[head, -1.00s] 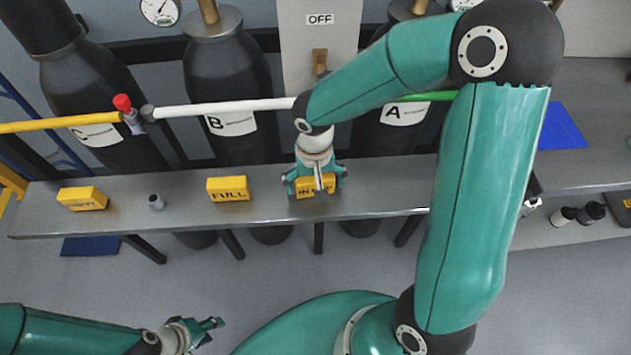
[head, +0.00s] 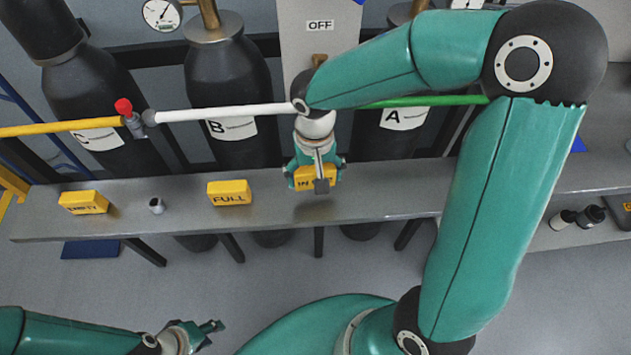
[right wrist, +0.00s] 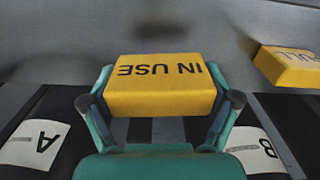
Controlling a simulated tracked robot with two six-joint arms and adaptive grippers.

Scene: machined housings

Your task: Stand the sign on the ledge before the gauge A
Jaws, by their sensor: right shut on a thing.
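The yellow IN USE sign (head: 315,177) is held by my right gripper (head: 317,180), whose fingers are on its two sides. The right wrist view shows the sign (right wrist: 160,84) between the fingertips, its lettering upside down there. It appears to hang a little above the ledge (head: 270,210), with a shadow below it. It is to the left of cylinder A (head: 385,140), whose label A (head: 404,116) shows. The gauge at the top right (head: 466,3) is mostly cut off. My left gripper (head: 209,335) is empty, low at the left, its fingers apart.
The FULL sign (head: 229,193) and the EMPTY sign (head: 84,202) stand on the ledge to the left, with a small grey cylinder (head: 156,205) between them. Cylinder B (head: 228,90) and a horizontal pipe (head: 225,110) are behind. The ledge right of the held sign is clear.

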